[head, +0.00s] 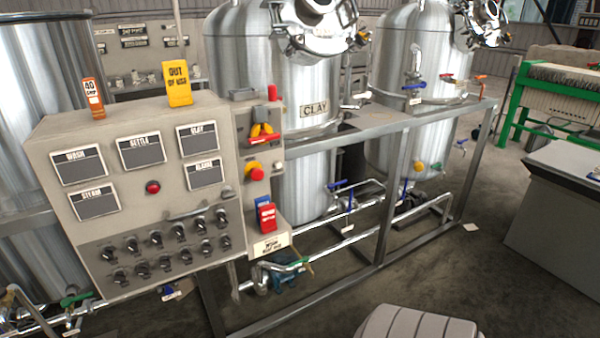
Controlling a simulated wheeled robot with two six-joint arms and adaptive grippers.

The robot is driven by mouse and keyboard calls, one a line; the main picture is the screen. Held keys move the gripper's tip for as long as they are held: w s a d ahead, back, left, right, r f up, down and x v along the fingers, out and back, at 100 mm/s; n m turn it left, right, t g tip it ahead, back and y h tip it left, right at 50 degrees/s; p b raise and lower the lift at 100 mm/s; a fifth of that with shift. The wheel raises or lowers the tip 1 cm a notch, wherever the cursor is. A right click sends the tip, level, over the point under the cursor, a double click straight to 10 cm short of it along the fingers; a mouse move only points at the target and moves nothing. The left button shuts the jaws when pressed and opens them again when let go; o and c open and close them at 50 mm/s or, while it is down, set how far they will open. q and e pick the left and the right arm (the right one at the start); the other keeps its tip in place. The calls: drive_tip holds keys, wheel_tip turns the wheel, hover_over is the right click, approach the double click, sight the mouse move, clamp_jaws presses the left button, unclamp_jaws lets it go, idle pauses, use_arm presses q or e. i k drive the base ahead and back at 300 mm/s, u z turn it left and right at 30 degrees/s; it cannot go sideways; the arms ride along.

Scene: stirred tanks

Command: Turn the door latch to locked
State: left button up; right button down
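A grey control cabinet (120,205) stands at the left, with dark labelled screens, a red button and rows of black knobs on its face. I cannot tell for certain which part is the door latch. A small round grey fitting (225,191) sits near the right edge of the face, and a silver bar-like piece (185,214) lies above the knobs. Neither of my grippers is in view.
A steel frame (390,150) with pipes and valves runs right from the cabinet, before steel tanks, one marked CLAY (314,108). Yellow (178,83) and orange (93,97) tags stand on the cabinet top. A grey box-like unit (560,205) is at right. Floor between is mostly clear.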

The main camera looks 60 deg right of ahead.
sight(228, 193)
drive_tip(key=k, duration=0.55)
drive_tip(key=z, duration=2.3)
drive_tip(key=i, duration=0.5)
drive_tip(key=u, duration=0.1)
